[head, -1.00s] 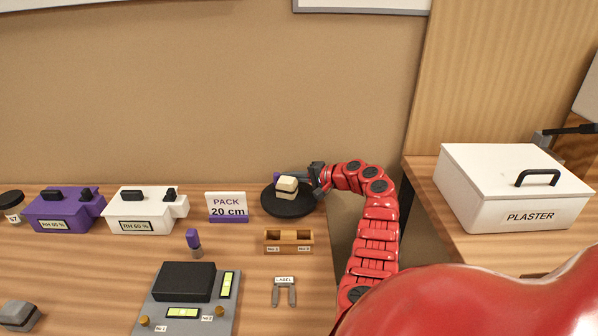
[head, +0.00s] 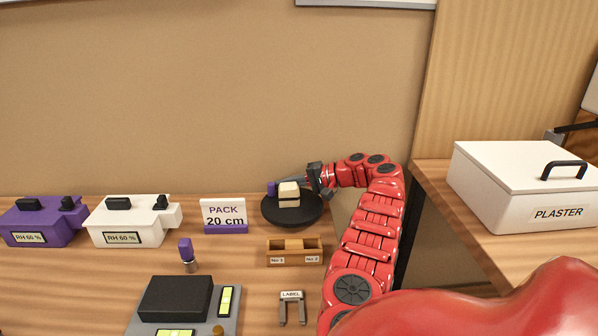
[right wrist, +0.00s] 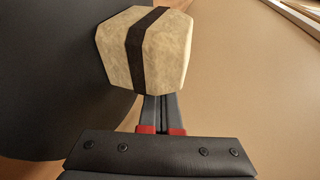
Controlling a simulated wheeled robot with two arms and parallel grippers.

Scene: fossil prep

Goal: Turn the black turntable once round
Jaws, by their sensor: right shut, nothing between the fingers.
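The black turntable (head: 274,212) is a round dark disc at the back right of the bench. It also fills the left of the right wrist view (right wrist: 45,85). A cream block with a dark band (head: 289,196) sits on it, and it looms large in the right wrist view (right wrist: 112,52). A purple knob (head: 271,188) stands at the disc's left, beside the block. My right gripper (head: 306,180) reaches over the disc from the right, behind the block. Its fingers (right wrist: 158,108) are shut and empty; the block hides their tips, so contact is unclear. My left gripper is out of view.
A wooden holder (head: 294,246) stands in front of the turntable, and the PACK 20 cm sign (head: 224,214) to its left. A white box (head: 130,222) is farther left. Right of a gap, a white PLASTER box (head: 520,190) stands on another surface.

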